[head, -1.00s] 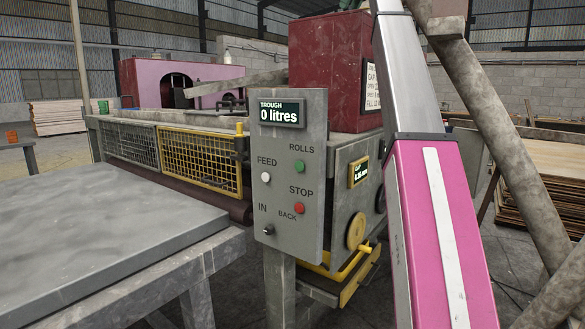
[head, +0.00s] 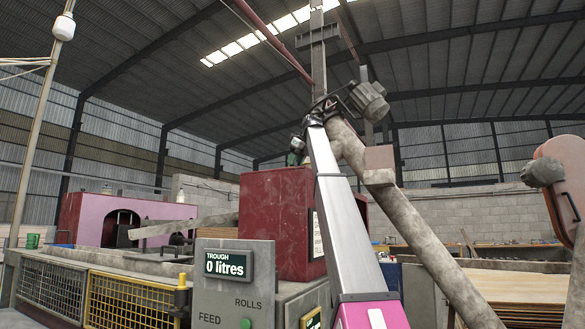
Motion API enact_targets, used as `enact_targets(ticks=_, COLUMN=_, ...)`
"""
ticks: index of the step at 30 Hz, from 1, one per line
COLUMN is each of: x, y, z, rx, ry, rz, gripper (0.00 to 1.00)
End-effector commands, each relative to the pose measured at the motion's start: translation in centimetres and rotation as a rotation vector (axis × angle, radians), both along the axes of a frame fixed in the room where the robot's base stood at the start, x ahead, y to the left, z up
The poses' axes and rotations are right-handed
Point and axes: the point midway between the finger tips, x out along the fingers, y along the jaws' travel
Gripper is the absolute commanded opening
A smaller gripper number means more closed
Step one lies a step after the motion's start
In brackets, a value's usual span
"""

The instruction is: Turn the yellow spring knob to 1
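A small yellow part (head: 182,279) stands at the right end of the yellow mesh guard in the head view; I cannot tell whether it is the spring knob. No numbered dial shows. My pink and silver arm rises through the middle of the picture, in front of the machine. I cannot make out my gripper at its far end. The grey control panel (head: 215,296) is cut off by the bottom edge; its trough display (head: 223,264) reads 0 litres.
A dark red housing (head: 275,225) stands behind the panel, partly behind my arm. A slanting grey pipe (head: 420,240) with a motor (head: 369,101) runs down to the right. Sheet stacks (head: 520,286) lie at the right. A pink arched enclosure (head: 85,218) is at the left.

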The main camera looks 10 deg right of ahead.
Motion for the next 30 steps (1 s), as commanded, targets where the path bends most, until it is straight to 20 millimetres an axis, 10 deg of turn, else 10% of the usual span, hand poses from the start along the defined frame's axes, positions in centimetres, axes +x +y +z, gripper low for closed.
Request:
enact_targets(ticks=18, x=0.28, y=-0.25, z=-0.04, rx=0.0, ry=0.0, rz=0.301, gripper=0.18)
enact_targets(ticks=20, x=0.27, y=-0.25, z=-0.04, rx=0.0, ry=0.0, rz=0.301, gripper=0.51)
enact_targets(ticks=30, x=0.27, y=-0.25, z=0.15, rx=0.0, ry=0.0, rz=0.3, gripper=0.51)
